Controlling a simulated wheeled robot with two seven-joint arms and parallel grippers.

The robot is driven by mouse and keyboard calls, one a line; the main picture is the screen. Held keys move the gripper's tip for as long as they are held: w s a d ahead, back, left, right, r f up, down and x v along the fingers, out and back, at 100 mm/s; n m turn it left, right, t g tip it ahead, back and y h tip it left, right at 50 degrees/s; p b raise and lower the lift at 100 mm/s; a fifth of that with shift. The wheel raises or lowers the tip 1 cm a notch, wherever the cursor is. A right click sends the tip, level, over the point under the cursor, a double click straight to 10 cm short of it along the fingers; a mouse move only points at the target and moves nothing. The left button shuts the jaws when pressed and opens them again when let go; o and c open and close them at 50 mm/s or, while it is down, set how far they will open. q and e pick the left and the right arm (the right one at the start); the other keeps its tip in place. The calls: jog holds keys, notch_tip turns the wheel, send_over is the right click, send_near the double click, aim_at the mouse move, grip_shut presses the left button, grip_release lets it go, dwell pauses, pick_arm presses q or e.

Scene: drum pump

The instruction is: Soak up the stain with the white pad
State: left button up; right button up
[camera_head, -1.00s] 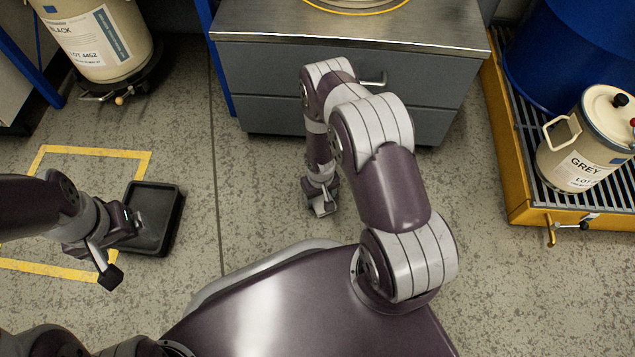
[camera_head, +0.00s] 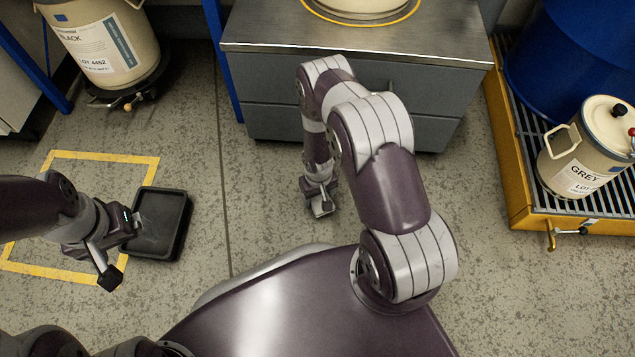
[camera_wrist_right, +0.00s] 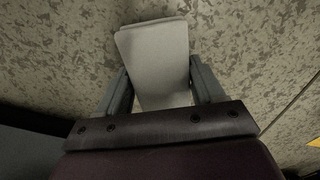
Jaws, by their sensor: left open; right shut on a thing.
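The white pad (camera_wrist_right: 155,55) shows in the right wrist view as a pale, flat, rounded block. My right gripper (camera_wrist_right: 158,92) is shut on it, with a finger on each side, and speckled floor lies beyond. In the head view my right gripper (camera_head: 321,200) points down over bare floor in front of the cabinet; the pad is too small there to make out clearly. My left gripper (camera_head: 119,250) is open and empty beside a black tray. I cannot make out a distinct stain on the mottled floor.
The black tray (camera_head: 160,228) overlaps the yellow taped outline (camera_head: 102,157) at left. A grey cabinet (camera_head: 270,98) stands ahead. A yellow-edged grated platform (camera_head: 515,205) holds the GREY container (camera_head: 580,160) and a blue drum (camera_head: 570,60). A BLACK container (camera_head: 100,50) stands at upper left.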

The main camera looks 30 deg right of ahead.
jog(key=shift+r+p, duration=1.7)
jog(key=shift+r, duration=0.5)
